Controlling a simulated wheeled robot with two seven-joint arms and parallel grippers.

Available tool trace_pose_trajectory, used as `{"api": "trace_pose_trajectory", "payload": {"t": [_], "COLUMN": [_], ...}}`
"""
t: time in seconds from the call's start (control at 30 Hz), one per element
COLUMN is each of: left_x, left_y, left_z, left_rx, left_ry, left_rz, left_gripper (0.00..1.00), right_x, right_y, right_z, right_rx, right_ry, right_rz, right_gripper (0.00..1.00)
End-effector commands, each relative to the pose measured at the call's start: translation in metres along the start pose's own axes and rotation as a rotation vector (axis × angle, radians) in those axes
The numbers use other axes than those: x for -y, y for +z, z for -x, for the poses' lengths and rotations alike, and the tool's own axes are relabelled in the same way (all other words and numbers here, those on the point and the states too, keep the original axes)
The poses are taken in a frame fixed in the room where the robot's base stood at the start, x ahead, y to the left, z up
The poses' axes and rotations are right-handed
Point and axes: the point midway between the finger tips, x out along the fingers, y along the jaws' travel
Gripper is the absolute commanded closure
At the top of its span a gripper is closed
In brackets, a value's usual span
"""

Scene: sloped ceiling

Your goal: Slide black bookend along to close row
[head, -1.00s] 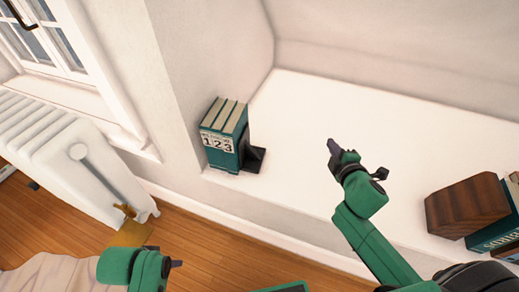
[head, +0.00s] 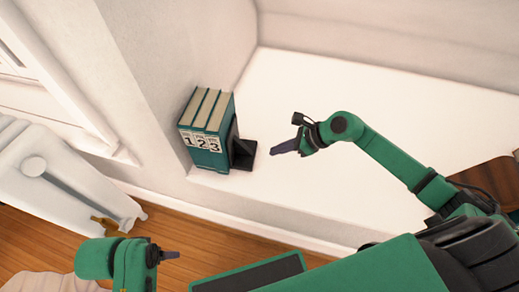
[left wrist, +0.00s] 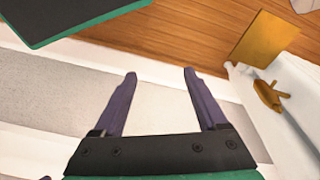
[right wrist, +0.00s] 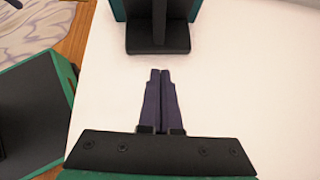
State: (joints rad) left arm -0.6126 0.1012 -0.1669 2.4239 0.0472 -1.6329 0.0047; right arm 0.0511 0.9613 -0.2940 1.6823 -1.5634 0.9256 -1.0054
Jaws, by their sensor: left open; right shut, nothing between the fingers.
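The black bookend (head: 243,152) stands on the white ledge against the right side of a row of teal books numbered 1, 2, 3 (head: 206,125). In the right wrist view its flat base (right wrist: 158,35) lies ahead of the fingertips, with a strip of ledge between. My right gripper (head: 275,151) is shut and empty, just right of the bookend, pointing at it, apart from it. It also shows in the right wrist view (right wrist: 160,72). My left gripper (head: 178,255) is open and empty, low at the left, away from the books.
The white ledge (head: 330,90) is clear behind and right of my right gripper. A brown wooden block (head: 490,178) sits at the far right, partly behind my arm.

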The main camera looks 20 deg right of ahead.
Motion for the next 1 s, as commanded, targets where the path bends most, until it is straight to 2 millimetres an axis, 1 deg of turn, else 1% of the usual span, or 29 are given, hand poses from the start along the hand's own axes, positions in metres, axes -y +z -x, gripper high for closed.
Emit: {"api": "trace_pose_trajectory", "payload": {"t": [0.03,0.1,0.2,0.3,0.4,0.73,0.9,1.0], "left_x": [-0.002,-0.005,-0.007,-0.008,-0.008,-0.009,-0.015,-0.016], "left_y": [-0.001,-0.004,-0.007,-0.008,-0.010,-0.010,-0.017,-0.018], "left_z": [-0.004,-0.005,-0.005,-0.008,-0.009,-0.009,-0.021,-0.021], "left_rx": [-0.015,-0.036,-0.049,-0.057,-0.064,-0.066,-0.112,-0.120], "left_ry": [0.006,0.014,0.018,0.021,0.022,0.023,0.040,0.042], "left_rz": [-0.005,-0.012,-0.014,-0.016,-0.017,-0.016,-0.029,-0.030], "left_gripper": [0.25,0.25,0.25,0.25,0.25,0.25,0.25,0.25], "right_x": [0.001,0.000,0.001,0.001,0.001,0.001,0.000,0.000], "right_y": [0.000,0.001,0.017,0.025,0.029,0.030,0.043,0.046], "right_z": [-0.013,-0.028,-0.038,-0.047,-0.051,-0.053,-0.066,-0.066], "right_rx": [0.006,0.006,0.007,0.004,0.002,0.002,0.007,0.010], "right_ry": [-0.001,0.000,-0.001,-0.002,-0.002,-0.002,-0.001,-0.001], "right_rz": [-0.003,-0.002,0.001,-0.001,-0.002,-0.003,-0.001,-0.001], "right_gripper": [1.00,1.00,1.00,1.00,1.00,1.00,1.00,1.00]}}
